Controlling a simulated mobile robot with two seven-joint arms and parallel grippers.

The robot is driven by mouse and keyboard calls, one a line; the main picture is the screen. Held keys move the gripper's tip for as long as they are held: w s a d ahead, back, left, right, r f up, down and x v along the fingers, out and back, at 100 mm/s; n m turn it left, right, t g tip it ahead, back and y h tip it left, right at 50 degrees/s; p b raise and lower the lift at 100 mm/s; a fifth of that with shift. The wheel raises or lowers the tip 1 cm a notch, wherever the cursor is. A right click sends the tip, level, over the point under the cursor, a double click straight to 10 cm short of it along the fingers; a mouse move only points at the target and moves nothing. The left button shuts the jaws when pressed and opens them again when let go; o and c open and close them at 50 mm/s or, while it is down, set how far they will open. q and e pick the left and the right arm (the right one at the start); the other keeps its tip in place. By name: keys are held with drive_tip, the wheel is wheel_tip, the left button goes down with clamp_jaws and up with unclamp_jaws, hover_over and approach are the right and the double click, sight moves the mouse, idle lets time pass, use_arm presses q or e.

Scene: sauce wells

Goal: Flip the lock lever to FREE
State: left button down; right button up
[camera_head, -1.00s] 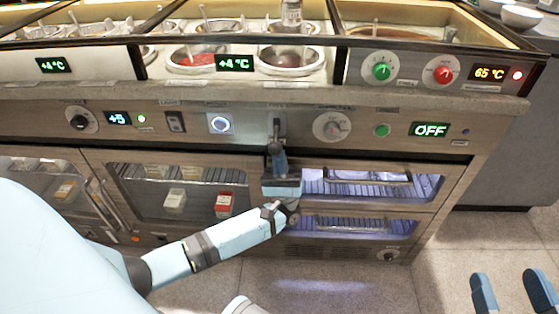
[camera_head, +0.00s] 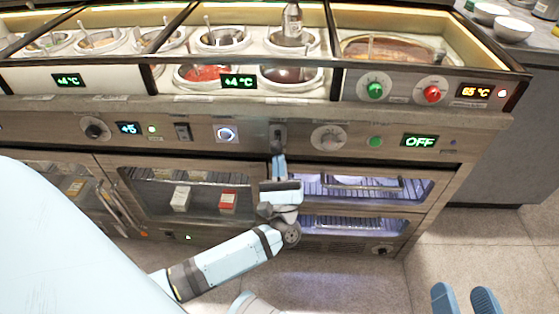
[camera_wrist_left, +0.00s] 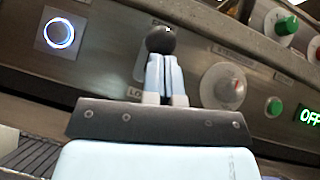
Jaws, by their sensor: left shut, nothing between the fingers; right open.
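The lock lever (camera_head: 277,131) sits on a small upright plate in the front control panel, between the lit round button and a grey dial. In the left wrist view its black ball knob (camera_wrist_left: 161,38) shows near the top, and the start of a label, "LO", shows under the plate. My left gripper (camera_head: 278,152) is shut and empty, its fingertips just below the knob and overlapping it in the left wrist view (camera_wrist_left: 164,60); I cannot tell whether they touch. The word FREE is not readable. My right gripper (camera_head: 466,297) is open and empty at the bottom right.
The lit round button (camera_head: 226,134) and grey dial (camera_head: 328,138) flank the lever. A green button (camera_head: 376,142) and an OFF display (camera_head: 420,141) are further right. Below are glass-fronted drawers with a handle (camera_head: 362,183). Sauce wells fill the counter top. Floor at right is clear.

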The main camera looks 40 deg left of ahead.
use_arm(q)
drive_tip(key=shift+s+d+r, duration=0.1)
drive_tip(key=shift+r, duration=0.65)
drive_tip(key=shift+r, duration=0.15)
